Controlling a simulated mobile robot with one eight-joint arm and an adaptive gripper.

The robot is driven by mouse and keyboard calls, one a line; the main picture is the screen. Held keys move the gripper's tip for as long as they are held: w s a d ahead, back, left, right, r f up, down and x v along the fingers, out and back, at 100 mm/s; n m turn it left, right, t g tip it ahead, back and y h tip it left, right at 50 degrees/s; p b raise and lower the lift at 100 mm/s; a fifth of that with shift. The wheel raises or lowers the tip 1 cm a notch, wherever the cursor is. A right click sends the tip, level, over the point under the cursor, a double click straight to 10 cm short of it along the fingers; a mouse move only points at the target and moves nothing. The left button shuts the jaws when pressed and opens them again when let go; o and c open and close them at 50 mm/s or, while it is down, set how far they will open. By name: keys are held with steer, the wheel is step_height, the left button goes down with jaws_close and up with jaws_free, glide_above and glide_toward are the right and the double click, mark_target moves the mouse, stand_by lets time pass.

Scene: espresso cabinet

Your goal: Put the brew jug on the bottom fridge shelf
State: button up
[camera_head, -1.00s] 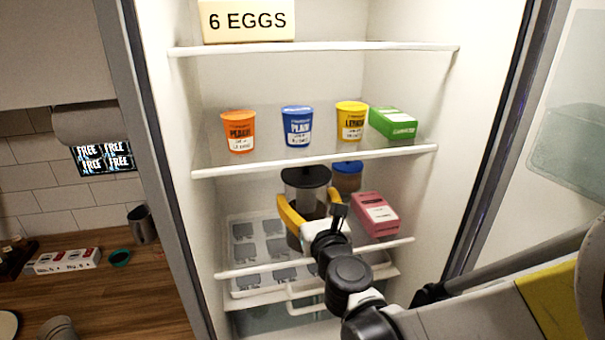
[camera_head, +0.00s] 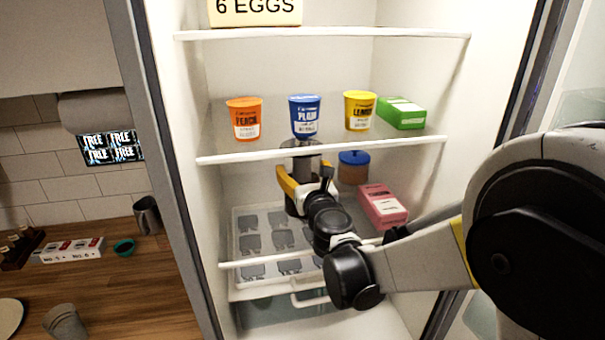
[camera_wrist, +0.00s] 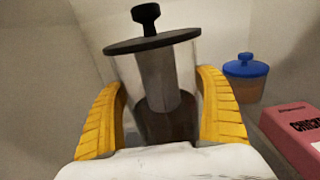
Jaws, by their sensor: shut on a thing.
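The brew jug (camera_wrist: 155,85) is a clear cylinder with a dark lid and knob, a core inside and dark liquid low in it. In the head view the jug (camera_head: 299,165) is inside the fridge, just under the middle shelf, over the bottom shelf (camera_head: 300,257). My gripper (camera_head: 305,190) is shut on it, with a yellow finger on each side; the fingers also show in the wrist view (camera_wrist: 162,115). The jug looks upright in the head view and slightly tilted in the wrist view. Its base is hidden, so I cannot tell whether it touches the shelf.
A blue-lidded jar (camera_head: 353,168) and a pink carton (camera_head: 382,207) stand right of the jug. Tubs and a green carton (camera_head: 402,113) fill the middle shelf (camera_head: 330,148) close above.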

steer(key=shift+f, duration=0.3)
steer(key=o, duration=1.2)
steer(key=shift+s, duration=0.1)
steer(key=shift+o, duration=0.2)
steer(key=shift+r, duration=0.15)
steer(key=p+v, duration=0.1)
steer(key=v, duration=1.1)
